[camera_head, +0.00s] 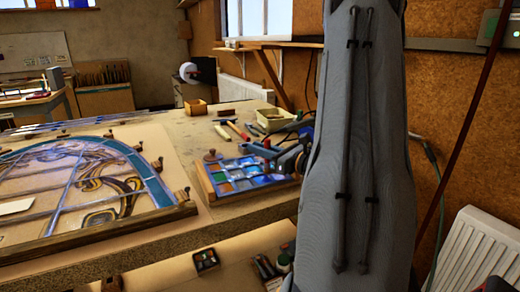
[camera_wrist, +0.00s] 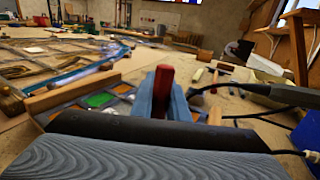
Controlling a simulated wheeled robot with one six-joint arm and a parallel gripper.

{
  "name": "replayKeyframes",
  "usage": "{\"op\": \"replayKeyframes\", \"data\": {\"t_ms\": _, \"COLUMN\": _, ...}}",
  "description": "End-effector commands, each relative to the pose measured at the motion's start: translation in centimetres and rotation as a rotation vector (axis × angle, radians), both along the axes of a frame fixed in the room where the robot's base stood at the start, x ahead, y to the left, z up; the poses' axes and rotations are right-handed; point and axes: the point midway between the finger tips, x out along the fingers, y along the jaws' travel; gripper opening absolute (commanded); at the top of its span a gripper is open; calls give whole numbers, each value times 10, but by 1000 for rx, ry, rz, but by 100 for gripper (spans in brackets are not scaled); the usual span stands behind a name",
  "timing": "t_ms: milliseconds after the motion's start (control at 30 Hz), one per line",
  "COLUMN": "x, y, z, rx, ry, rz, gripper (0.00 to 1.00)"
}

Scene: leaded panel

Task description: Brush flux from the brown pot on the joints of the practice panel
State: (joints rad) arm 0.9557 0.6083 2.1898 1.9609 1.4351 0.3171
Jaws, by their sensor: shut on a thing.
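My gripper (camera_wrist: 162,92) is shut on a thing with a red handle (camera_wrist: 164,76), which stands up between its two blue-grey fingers. The lower end of this thing is hidden, so I cannot see any bristles. The small practice panel (camera_head: 226,186) lies on the bench in the head view, with coloured glass squares, dark joints and a wooden edge.
A large leaded panel (camera_head: 150,170) with a curved blue border fills the bench's left side. Hand tools (camera_head: 237,130), a pale tray (camera_head: 272,122) and a wooden block (camera_head: 196,107) lie behind. A soldering iron with a black cable (camera_wrist: 265,91) is close to the right of my gripper.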

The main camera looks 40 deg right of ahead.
Motion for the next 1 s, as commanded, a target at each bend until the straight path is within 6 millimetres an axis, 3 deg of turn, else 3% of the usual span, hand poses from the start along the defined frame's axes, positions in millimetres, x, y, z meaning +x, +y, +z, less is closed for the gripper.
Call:
{"op": "replayKeyframes", "data": {"t_ms": 400, "x": 3, "y": 12, "z": -1, "rx": 0, "ry": 1, "rz": 2, "gripper": 0}}
{"op": "replayKeyframes", "data": {"t_ms": 1000, "x": -2, "y": -5, "z": 0, "rx": 0, "ry": 1, "rz": 0, "gripper": 0}}
